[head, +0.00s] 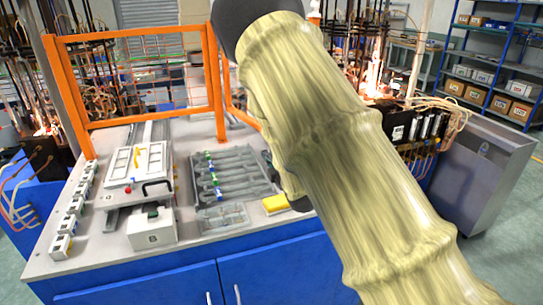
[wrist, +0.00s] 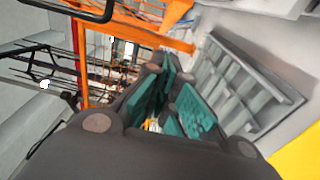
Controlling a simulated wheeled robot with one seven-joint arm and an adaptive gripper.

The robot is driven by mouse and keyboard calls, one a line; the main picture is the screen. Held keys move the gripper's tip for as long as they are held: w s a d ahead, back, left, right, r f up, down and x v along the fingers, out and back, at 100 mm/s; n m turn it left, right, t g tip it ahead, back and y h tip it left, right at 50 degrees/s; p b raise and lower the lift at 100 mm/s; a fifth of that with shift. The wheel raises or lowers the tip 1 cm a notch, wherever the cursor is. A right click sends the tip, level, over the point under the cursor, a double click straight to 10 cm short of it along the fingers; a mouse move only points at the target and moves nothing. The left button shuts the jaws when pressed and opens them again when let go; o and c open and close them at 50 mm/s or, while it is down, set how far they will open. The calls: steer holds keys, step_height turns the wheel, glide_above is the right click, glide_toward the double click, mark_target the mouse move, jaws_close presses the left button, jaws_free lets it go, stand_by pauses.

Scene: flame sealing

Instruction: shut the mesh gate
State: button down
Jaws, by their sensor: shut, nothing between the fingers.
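An orange-framed mesh panel (head: 135,123) stands upright along the back of the bench in the head view. A second orange frame section (head: 241,117) meets it near the middle at an angle and runs behind my arm, so its far end is hidden. I cannot tell which section is the gate, or how far open it is. Orange framing also shows in the wrist view (wrist: 150,36), beyond the fingers. My gripper (wrist: 174,104), with teal finger pads, is shut and empty above the bench. My arm's pale yellow sleeve hides most of it in the head view.
A slotted grey tray (head: 232,173) lies mid-bench, with a yellow block (head: 276,204) near the front edge. A white box (head: 152,229), a white-framed fixture (head: 136,163) and several small white units (head: 70,222) are at left. A grey metal cabinet (head: 483,171) stands right of the bench.

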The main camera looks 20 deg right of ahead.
steer(key=w+d+f+p, duration=0.1)
steer(key=w+d+p, duration=0.2)
steer(key=w, duration=0.5)
steer(key=shift+p, duration=0.85)
steer(key=shift+w+d+f, duration=0.1)
steer(key=shift+w, duration=0.1)
